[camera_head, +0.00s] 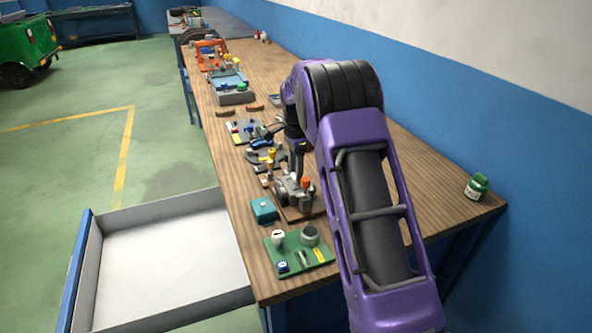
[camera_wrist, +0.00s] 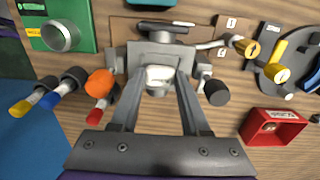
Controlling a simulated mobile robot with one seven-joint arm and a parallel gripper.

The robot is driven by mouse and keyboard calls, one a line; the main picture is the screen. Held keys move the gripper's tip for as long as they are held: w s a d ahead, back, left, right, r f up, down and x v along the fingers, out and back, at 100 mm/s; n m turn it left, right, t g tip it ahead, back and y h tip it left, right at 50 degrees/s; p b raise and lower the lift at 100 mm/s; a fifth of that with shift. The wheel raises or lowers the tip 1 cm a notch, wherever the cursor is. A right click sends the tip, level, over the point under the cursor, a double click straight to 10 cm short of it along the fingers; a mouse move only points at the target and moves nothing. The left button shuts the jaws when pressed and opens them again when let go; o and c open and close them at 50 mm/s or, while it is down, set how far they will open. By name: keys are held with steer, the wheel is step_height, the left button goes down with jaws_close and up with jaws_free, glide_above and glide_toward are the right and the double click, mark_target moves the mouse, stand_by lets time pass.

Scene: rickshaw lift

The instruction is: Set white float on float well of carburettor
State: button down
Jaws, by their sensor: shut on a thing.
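The carburettor (camera_head: 292,196) is a grey metal body on a brown board on the bench, with an orange knob. In the wrist view its grey body (camera_wrist: 160,52) lies beyond my fingertips, with the orange knob (camera_wrist: 100,83) to the left. My gripper (camera_wrist: 157,80) is shut on the small white float (camera_wrist: 158,73), which shows between the fingertips. The float overlaps the grey body in this view; I cannot tell whether it touches the float well, which is hidden behind it. In the head view the float cannot be made out.
A green board (camera_head: 298,262) with a white-topped cup and a grey cylinder lies at the near bench edge. A teal box (camera_head: 264,209) stands beside the carburettor. A red tray (camera_wrist: 272,128) lies at right in the wrist view. The bench right of my arm is mostly clear.

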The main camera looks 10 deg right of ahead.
steer(key=shift+f, duration=0.4)
stand_by(1.0)
jaws_free()
stand_by(0.5)
steer(key=shift+r+p, duration=0.15)
steer(key=shift+p, duration=0.15)
steer(key=shift+r+p, duration=0.8)
steer(key=shift+r, duration=2.6)
